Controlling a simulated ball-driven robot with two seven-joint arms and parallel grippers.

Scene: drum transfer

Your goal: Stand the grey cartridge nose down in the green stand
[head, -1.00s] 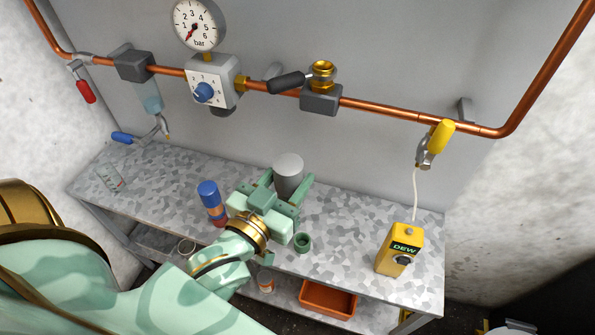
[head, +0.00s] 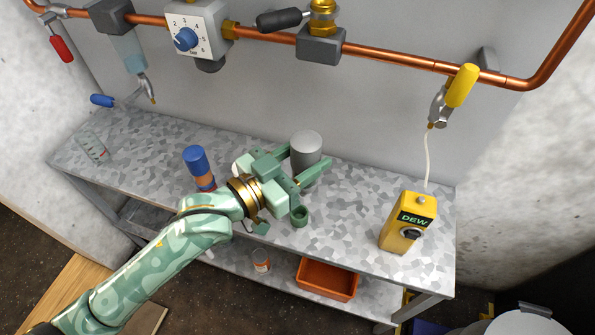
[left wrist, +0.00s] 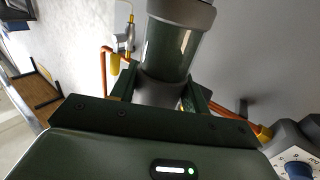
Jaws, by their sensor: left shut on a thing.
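The grey cartridge (head: 306,145) is held above the back part of the bench, beyond the green stand. My left gripper (head: 306,160) is shut on it, one finger on each side. The cartridge also shows large in the left wrist view (left wrist: 172,48), with a grey end and a glossy dark green-looking middle. Its lower end is hidden by the gripper in the head view. The green stand (head: 299,215) is a small round cup on the bench, just in front of the gripper. My right gripper is not in view.
A blue, orange and red cylinder (head: 196,160) stands left of my gripper. A yellow DEW box (head: 402,235) stands at the bench's right end. An orange tray (head: 328,279) and a small jar (head: 261,262) are on the lower shelf. A copper pipe (head: 395,57) runs along the wall.

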